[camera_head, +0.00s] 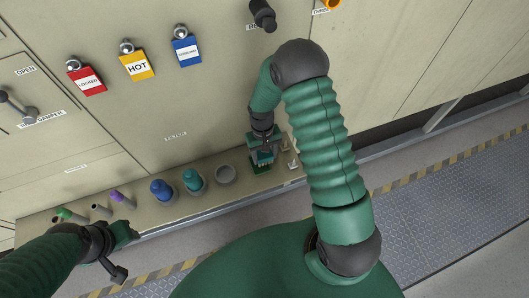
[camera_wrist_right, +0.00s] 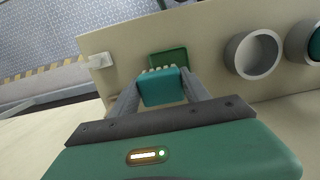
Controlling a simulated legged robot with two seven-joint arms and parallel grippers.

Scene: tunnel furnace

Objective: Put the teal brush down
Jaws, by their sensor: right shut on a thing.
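The teal brush (camera_wrist_right: 162,88) is between the two grey fingers of my right gripper (camera_wrist_right: 160,92), which is shut on it. Its pale bristles point toward a green rectangular holder or pad (camera_wrist_right: 170,58) on the shelf. In the wrist view the brush is right by this green piece and partly covers it; I cannot tell whether they touch. In the head view my right gripper (camera_head: 264,146) is low over the right part of the shelf, with the brush (camera_head: 262,157) under it. My left gripper (camera_head: 116,240) is at the lower left, away from the brush; its jaw state is unclear.
The shelf (camera_head: 140,218) carries an empty grey cup (camera_head: 225,174), a teal item in a cup (camera_head: 193,180), a blue one (camera_head: 161,189) and a purple-tipped one (camera_head: 121,198). White hooks (camera_head: 293,164) stand right of the brush. The furnace wall rises behind, with red, yellow and blue tags (camera_head: 187,50).

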